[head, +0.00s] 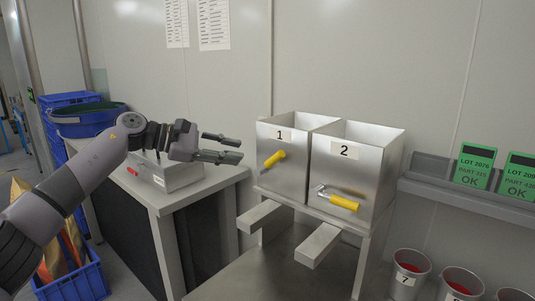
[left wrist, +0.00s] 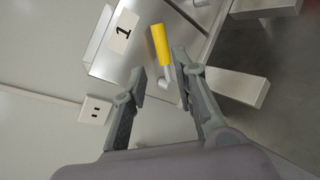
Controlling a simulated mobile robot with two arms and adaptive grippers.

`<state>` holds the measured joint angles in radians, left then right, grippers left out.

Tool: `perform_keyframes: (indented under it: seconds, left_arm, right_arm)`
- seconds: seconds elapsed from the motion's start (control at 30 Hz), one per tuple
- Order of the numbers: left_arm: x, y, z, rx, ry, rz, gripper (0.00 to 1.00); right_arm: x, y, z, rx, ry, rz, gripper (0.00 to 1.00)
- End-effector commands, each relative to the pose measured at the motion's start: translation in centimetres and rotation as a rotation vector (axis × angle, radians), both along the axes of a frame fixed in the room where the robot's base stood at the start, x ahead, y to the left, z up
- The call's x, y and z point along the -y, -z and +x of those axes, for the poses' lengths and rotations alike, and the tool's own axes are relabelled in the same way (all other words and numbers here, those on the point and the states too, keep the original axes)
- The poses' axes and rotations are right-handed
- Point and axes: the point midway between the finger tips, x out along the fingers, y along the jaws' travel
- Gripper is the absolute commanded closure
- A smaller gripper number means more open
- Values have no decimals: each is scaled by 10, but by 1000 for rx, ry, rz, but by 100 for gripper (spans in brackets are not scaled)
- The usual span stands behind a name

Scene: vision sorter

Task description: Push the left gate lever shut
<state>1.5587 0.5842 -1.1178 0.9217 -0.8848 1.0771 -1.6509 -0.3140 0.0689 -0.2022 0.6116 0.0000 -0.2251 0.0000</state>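The left gate lever (head: 274,158) has a yellow handle and is on the front of the metal bin marked 1 (head: 292,181). Its handle slants up to the right in the head view. My left gripper (head: 231,148) is open and empty, to the left of this lever with a visible gap. In the left wrist view the lever's yellow handle (left wrist: 160,45) and grey stem appear beyond and between the open fingertips (left wrist: 160,70). A second yellow-handled lever (head: 345,203) is on the bin marked 2 (head: 364,174), its handle slanting down to the right. My right gripper is out of view.
Two grey bars (head: 318,245) stick out below the bins. A grey box (head: 172,177) sits on the side table (head: 215,180) under my left arm. A shelf with green signs (head: 475,166) and numbered cups (head: 408,268) are at right.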

Motion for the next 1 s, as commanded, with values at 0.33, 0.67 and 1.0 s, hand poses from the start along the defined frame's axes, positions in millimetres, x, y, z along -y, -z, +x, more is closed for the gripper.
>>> perform_keyframes:
  seconds: [0.33, 0.67, 1.0]
  left_arm:
    - [65, 21, 28, -3, 1, -1, 74]
    - [88, 31, 39, 0, -1, 0, 74]
    - [88, 31, 39, 0, -1, -1, 80]
  right_arm:
    - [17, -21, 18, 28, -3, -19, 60]
    - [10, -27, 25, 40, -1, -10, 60]
    - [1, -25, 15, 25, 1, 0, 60]
